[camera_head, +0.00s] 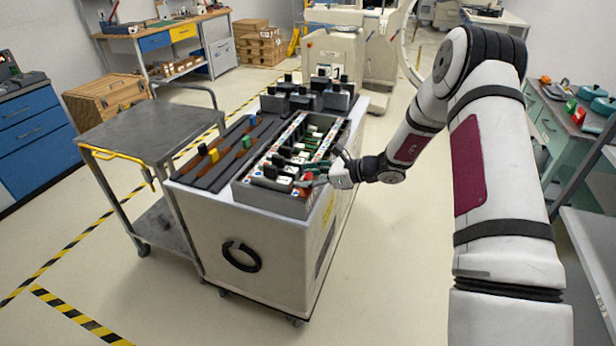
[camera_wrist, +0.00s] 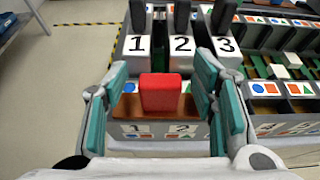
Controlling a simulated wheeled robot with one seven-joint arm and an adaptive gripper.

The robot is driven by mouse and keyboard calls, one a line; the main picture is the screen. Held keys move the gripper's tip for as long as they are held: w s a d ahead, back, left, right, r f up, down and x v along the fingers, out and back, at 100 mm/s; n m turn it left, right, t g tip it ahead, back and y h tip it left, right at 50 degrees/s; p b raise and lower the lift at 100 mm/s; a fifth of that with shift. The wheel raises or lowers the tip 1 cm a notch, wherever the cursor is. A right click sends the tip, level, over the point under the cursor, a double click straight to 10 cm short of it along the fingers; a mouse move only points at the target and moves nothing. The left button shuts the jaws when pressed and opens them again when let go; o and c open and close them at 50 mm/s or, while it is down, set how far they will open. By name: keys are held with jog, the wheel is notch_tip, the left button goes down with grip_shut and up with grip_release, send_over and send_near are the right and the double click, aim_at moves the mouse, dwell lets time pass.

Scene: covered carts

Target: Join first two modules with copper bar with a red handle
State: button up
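My gripper (camera_wrist: 163,105) is open, with teal-padded fingers on either side of the red handle and visible gaps between. Grey modules 1 (camera_wrist: 137,46), 2 (camera_wrist: 181,46) and 3 (camera_wrist: 226,46) with black handles stand just beyond. The bar is too small to make out there.
The grey compartment tray (camera_head: 262,203) holds several small parts and sits on the white cart (camera_head: 225,235). Dark rails left of it carry a yellow block (camera_head: 213,155) and a green block (camera_head: 247,142). A grey side cart (camera_head: 150,128) stands at left with a bare top.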

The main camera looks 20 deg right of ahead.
jog(key=v, duration=1.2)
jog(key=shift+r, duration=0.1)
jog(key=s+a+r+n+g+h, duration=0.3)
jog(key=s+a+r+n+g, duration=0.3)
jog(key=s+a+r+n, duration=0.7)
jog(key=s+d+r+n+t+h, duration=0.1)
jog(key=s+r+n+h, duration=0.1)
jog(key=s+n, duration=0.2)
jog(key=s+d+r+n+h, duration=0.2)
jog(key=s+r+n+h, duration=0.1)
jog(key=s, duration=0.7)
jog(key=s+d+r+n+t+h, duration=0.1)
jog(key=s+r+n+h, duration=0.2)
jog(key=s+n, duration=0.2)
jog(key=shift+s+d+t, duration=0.15)
jog(key=shift+s+t, duration=0.15)
jog(key=shift+s, duration=1.2)
